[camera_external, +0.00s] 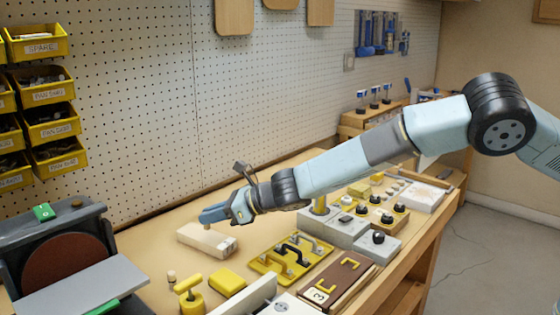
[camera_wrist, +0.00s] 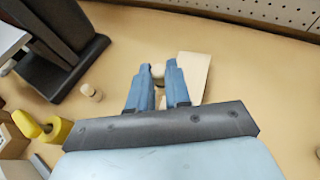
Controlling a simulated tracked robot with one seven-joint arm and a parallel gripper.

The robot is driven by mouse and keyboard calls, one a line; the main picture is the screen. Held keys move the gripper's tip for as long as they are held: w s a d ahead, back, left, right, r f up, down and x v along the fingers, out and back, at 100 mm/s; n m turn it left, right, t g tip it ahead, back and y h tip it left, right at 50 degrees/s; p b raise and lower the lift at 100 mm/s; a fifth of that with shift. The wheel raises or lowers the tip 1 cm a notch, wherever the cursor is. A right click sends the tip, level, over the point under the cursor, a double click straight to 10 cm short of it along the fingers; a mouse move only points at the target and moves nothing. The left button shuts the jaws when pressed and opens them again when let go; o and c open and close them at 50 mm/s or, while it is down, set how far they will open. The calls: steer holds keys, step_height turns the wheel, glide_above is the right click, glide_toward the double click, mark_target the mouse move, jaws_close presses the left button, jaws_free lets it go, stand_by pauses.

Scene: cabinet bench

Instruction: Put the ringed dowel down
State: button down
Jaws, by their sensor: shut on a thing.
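My gripper (camera_external: 212,214) is low over the bench, just above the pale wooden block. In the wrist view its two blue fingers (camera_wrist: 158,90) are shut on a light wooden dowel (camera_wrist: 158,71), whose rounded end shows between the fingertips. I take this to be the ringed dowel; its ring cannot be made out, and most of it is hidden by the fingers. A second small peg (camera_wrist: 91,93) stands on the bench to the left; it also shows in the external view (camera_external: 171,277).
The pale block (camera_external: 205,241) lies beside the gripper, also in the wrist view (camera_wrist: 194,73). A sander (camera_external: 70,255) stands left. A yellow handle plate (camera_external: 291,258), yellow clamp piece (camera_external: 190,297) and switch boxes (camera_external: 378,243) are nearby. Bare bench (camera_external: 150,235) lies towards the pegboard.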

steer(key=shift+w+a+f, duration=0.15)
steer(key=shift+a+f, duration=0.15)
steer(key=shift+f, duration=1.55)
steer(key=c, duration=1.1)
jaws_free()
steer(key=shift+f, duration=0.1)
steer(key=v, duration=1.2)
